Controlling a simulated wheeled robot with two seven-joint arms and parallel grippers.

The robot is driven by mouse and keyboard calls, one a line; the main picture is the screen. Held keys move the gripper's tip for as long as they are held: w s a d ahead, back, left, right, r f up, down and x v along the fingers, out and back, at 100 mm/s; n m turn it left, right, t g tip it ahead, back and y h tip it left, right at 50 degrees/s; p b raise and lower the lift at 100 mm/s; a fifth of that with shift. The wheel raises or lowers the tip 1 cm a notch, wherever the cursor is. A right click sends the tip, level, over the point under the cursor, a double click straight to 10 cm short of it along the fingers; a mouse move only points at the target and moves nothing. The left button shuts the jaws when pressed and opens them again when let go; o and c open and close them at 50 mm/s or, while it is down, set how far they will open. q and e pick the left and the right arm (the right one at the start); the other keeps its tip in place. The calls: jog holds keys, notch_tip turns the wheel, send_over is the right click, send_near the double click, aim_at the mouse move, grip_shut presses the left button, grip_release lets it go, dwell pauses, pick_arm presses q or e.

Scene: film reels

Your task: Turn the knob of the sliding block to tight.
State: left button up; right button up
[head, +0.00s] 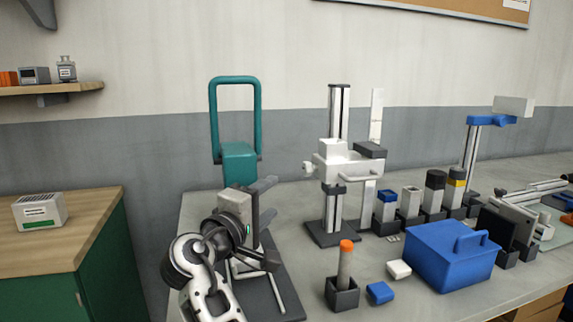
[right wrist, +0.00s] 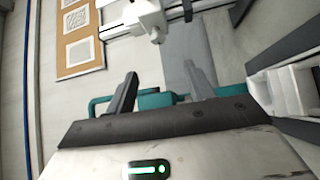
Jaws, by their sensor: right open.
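The sliding block (head: 345,168) is a white block on an upright column with a dark base, in the middle of the head view. A small white knob (head: 308,168) sticks out from its left side. The block also shows at the top of the right wrist view (right wrist: 147,16), with the knob (right wrist: 158,38) below it. My right gripper (head: 269,199) is left of the knob and lower in the head view, apart from it. Its fingers are spread, with nothing between them in the right wrist view (right wrist: 163,80). I cannot read the knob's setting. My left gripper is out of view.
A teal frame (head: 239,155) stands behind my right gripper. A dark holder with an orange-topped cylinder (head: 345,262) stands in front of the column. A blue box (head: 450,262) and several small holders (head: 410,203) are to the right. A wall shelf (head: 50,89) is at left.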

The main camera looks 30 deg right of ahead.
aim_at(306, 171)
jog(key=p+x, duration=0.2)
jog(key=x, duration=1.3)
jog(key=shift+d+r, duration=0.2)
jog(key=shift+d, duration=0.1)
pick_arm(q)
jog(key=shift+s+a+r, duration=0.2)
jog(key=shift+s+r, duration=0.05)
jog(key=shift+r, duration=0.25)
pick_arm(e)
jog(key=shift+d, duration=0.1)
